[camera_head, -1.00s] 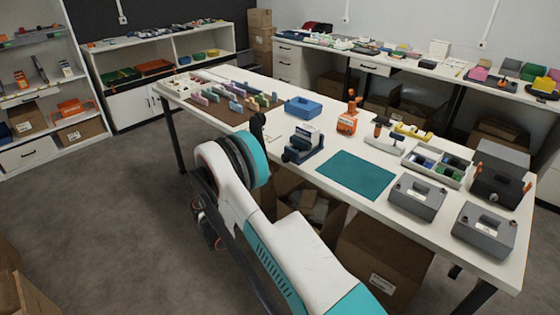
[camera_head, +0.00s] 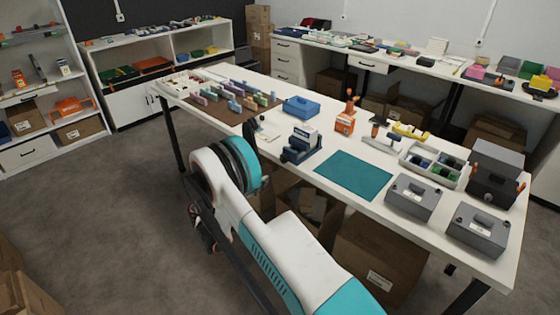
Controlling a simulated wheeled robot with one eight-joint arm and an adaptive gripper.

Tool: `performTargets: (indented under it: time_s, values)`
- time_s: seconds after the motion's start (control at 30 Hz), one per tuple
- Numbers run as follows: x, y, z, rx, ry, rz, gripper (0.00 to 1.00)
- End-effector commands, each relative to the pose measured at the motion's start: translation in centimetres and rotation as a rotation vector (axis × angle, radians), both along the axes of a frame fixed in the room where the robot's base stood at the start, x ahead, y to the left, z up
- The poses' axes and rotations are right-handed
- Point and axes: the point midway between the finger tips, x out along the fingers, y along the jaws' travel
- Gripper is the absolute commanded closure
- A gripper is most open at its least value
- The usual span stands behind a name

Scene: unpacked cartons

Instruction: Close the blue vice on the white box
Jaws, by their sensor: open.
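The blue vice (camera_head: 300,149) stands on the white worktable, left of the teal mat. The white box (camera_head: 306,129) shows as a pale block with a dark band at the top of the vice, between its jaws as far as I can see. Whether the jaws touch it is too small to tell. My gripper (camera_head: 251,130) is a dark shape just past my arm's wrist, left of the vice and apart from it. It is open, with nothing visible in it; my arm hides part of it.
A teal mat (camera_head: 353,175) lies right of the vice. A blue tray (camera_head: 301,107), an orange box (camera_head: 345,122) and a brown board (camera_head: 225,107) with several coloured blocks are behind. Grey cases (camera_head: 413,197) stand at the right. A small pale object (camera_head: 266,132) lies near my gripper.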

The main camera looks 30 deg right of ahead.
Motion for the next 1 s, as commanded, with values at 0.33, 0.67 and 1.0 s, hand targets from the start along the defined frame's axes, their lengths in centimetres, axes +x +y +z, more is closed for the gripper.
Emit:
performTargets:
  time_s: [0.33, 0.67, 1.0]
  values:
    - [0.7, -2.1, -0.2, -0.027, 0.074, -0.003, 0.49]
    - [2.8, -8.2, -0.3, -0.026, 0.073, -0.003, 0.49]
    - [4.5, -12.4, -0.1, -0.026, 0.072, -0.001, 0.49]
